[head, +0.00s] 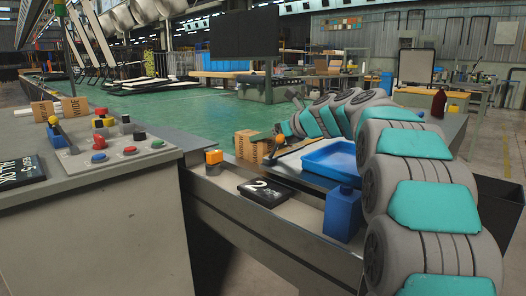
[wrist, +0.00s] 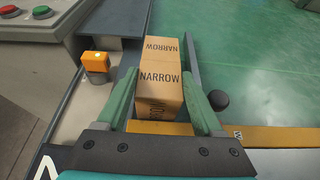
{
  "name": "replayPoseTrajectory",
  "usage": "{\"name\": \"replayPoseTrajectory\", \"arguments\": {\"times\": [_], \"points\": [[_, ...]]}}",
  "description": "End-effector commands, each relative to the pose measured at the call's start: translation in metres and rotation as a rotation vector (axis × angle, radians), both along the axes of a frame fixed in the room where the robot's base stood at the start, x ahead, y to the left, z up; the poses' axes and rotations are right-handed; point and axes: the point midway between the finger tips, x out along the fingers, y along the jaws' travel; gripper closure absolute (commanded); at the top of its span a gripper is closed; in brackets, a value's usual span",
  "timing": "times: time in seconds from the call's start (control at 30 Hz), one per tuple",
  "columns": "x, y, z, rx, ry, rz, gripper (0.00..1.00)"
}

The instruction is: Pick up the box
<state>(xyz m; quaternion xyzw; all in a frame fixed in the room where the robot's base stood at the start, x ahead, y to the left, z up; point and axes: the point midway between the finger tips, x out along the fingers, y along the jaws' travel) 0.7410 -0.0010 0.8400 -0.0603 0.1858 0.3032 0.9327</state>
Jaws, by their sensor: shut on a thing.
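The brown cardboard box (wrist: 160,88) with "NARROW" printed on it sits between the two green fingers of my gripper (wrist: 160,98) in the wrist view. The fingers press on its left and right sides. In the head view the box (head: 248,147) shows at the conveyor-like bench, partly hidden by my gripper (head: 270,139). I cannot tell whether the box is clear of the surface under it.
Right of the box are a blue tray (head: 318,165) and a blue bottle (head: 342,214). A control desk (head: 90,225) stands left, with a cardboard box marked WIDE (head: 72,107).

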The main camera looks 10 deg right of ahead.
Motion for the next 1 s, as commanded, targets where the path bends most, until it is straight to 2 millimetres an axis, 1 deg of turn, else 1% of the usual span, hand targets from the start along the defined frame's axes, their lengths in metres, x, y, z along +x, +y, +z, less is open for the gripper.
{"name": "replayPoseTrajectory", "arguments": {"times": [0.17,1.0], "points": [[0.000,0.000,0.004,0.001,-0.001,0.000,0.80],[0.000,0.000,0.050,0.001,-0.001,0.000,0.80]]}}
